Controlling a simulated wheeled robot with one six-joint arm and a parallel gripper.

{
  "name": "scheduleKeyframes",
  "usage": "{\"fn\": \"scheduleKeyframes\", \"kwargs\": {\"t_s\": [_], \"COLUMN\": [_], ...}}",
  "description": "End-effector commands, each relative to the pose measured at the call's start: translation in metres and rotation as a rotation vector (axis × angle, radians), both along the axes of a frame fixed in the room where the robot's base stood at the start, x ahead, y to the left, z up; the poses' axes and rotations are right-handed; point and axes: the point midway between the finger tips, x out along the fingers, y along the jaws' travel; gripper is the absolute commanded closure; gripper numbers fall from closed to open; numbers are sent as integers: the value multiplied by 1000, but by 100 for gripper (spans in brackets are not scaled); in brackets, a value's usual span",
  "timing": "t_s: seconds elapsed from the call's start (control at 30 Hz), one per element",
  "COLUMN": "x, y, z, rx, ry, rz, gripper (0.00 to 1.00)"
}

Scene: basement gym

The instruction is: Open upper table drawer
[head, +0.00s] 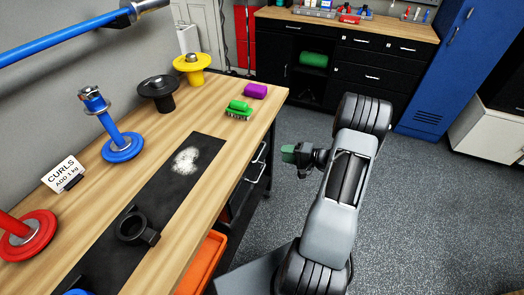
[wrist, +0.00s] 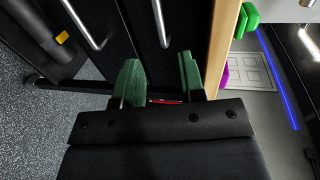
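The wooden table (head: 205,160) has dark drawers under its right edge. In the wrist view the picture is turned, with the table edge (wrist: 221,45) upright at the right. The upper drawer's metal handle (wrist: 160,22) lies nearest that edge; a lower drawer's handle (wrist: 82,24) is further left. Both handles show small in the head view, the upper one (head: 262,152) partly in shadow. The drawer fronts look shut. My gripper (head: 289,153) has green fingers and is beside the table, apart from the handles. In the wrist view my gripper (wrist: 160,80) is open, with no handle between its fingers.
On the table are a green brush (head: 239,109), a purple block (head: 256,91), a yellow weight holder (head: 192,68) and a black mat (head: 165,195). An orange bin (head: 203,262) sits below the near edge. Grey floor (head: 440,210) is free at the right.

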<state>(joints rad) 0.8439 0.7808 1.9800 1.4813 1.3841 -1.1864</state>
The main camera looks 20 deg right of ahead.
Motion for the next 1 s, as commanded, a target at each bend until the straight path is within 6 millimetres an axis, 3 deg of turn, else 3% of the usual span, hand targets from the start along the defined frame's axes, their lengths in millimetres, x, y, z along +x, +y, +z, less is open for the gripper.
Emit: {"fn": "scheduleKeyframes", "kwargs": {"t_s": [0.2, 0.5, 1.0], "x": [32, 64, 76], "y": [31, 60, 71], "z": [-8, -18, -22], "rx": [0, -1, -1], "ry": [2, 2, 2], "rz": [6, 4, 2], "gripper": [63, 63, 63]}}
